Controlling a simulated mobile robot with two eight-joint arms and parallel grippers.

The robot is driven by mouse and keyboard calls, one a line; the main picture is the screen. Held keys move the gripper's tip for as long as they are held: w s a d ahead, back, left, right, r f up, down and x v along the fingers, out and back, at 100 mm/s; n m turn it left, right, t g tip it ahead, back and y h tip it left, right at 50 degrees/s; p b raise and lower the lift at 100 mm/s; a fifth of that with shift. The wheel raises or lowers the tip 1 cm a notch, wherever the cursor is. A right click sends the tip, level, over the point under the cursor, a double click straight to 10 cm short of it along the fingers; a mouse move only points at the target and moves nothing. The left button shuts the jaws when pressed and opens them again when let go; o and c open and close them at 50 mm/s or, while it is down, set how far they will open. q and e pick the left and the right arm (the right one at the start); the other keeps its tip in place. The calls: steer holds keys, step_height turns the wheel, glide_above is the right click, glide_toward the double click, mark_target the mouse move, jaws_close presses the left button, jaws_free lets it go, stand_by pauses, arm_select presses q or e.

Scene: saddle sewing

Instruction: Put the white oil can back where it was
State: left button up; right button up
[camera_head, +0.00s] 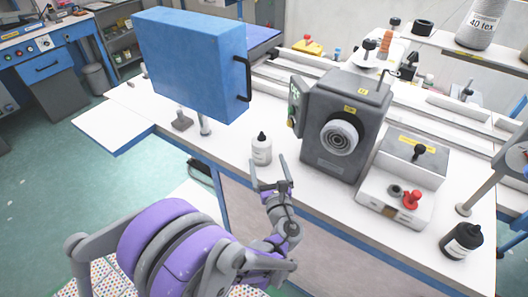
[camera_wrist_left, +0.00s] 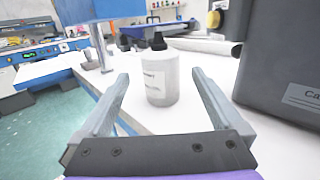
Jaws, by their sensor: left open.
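The white oil can (camera_head: 262,151) is a white bottle with a black cap. It stands upright on the white table, left of the grey machine. It also shows in the left wrist view (camera_wrist_left: 160,80), beyond the fingertips and roughly centred between them. My left gripper (camera_head: 269,162) is open and empty, just in front of the can at the table's front edge; its fingers (camera_wrist_left: 158,80) spread to either side of the can's line in the wrist view. I see no contact with the can. My right gripper is not in view.
The grey machine with a round dial (camera_head: 340,138) stands close right of the can. A blue box with a handle (camera_head: 200,65) rises at the left on a post. A black bottle (camera_head: 462,241) stands at the right front. Table around the can is mostly bare.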

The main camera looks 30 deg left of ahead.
arm_select(q)
steer(key=s+f+n+g+h, duration=0.3)
steer(key=s+n+g, duration=0.1)
steer(key=s+n, duration=0.35)
steer(key=s+f+n+g+h, duration=0.2)
steer(key=s+f+n+g, duration=0.1)
steer(key=s+n, duration=0.5)
steer(key=s+d+f+n+g+h, duration=0.2)
steer(key=s+d+n+h, duration=0.5)
steer(key=n, duration=0.5)
steer(key=shift+s+d, duration=0.55)
steer(key=shift+d, duration=0.55)
